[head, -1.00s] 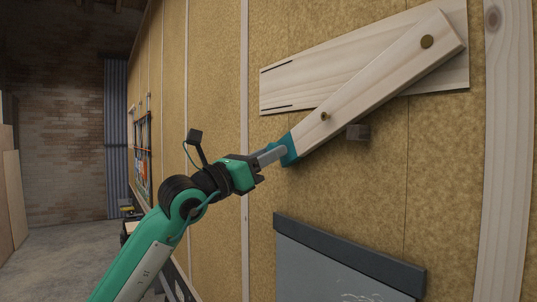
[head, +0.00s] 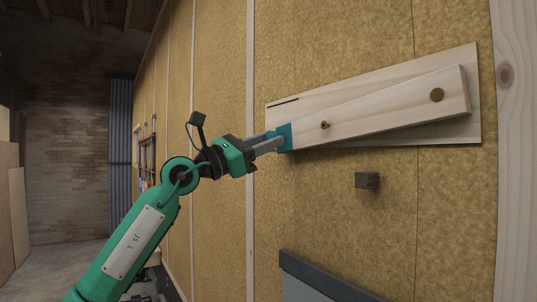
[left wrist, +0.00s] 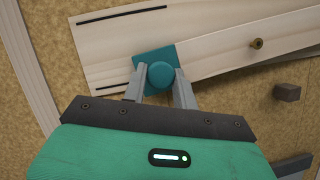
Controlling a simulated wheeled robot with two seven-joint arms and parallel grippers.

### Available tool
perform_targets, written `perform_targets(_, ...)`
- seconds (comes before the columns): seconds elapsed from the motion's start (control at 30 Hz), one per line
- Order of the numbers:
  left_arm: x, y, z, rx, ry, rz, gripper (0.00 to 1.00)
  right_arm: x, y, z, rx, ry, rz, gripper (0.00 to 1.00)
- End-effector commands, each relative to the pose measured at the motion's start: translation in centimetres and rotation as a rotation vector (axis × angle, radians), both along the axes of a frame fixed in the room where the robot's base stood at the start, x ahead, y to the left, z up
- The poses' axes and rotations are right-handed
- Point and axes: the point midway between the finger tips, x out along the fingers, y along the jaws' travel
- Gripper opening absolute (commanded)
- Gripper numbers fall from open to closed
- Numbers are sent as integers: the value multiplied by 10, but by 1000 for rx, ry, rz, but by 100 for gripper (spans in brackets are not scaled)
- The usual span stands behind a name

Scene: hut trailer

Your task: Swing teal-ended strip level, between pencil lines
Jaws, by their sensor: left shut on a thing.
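The pale wood strip (head: 390,114) hangs from a brass pivot (head: 437,95) at its right end. It slopes down to the left to its teal end (head: 285,136). Behind it is a pale backing board (head: 350,92). The upper pencil line (head: 284,101) lies clear above the teal end. The lower pencil line (left wrist: 112,87) shows in the left wrist view, left of the teal end and about level with its lower part; the head view hides it. My left gripper (left wrist: 160,88) is shut on the round teal knob (left wrist: 161,74). My right gripper is not in view.
A small dark block (head: 367,180) sticks out of the wall below the strip, apart from it. A dark-framed grey panel (head: 320,285) is lower down. A brass knob (head: 325,125) stands on the strip.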

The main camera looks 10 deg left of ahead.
Motion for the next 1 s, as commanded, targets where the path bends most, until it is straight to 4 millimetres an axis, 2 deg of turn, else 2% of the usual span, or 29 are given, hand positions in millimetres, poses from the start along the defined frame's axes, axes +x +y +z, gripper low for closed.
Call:
perform_targets(0.03,1,1,15,13,-17,0,0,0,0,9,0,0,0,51)
perform_targets(0.2,2,3,34,61,-64,0,0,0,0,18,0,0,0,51)
perform_targets(0.63,2,3,38,77,-83,0,0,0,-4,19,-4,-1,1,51)
perform_targets(0.67,2,3,38,77,-82,-1,34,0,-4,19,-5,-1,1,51)
perform_targets(0.73,2,3,38,77,-82,-1,48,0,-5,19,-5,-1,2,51)
perform_targets(1.0,2,3,37,77,-81,0,50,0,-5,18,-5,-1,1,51)
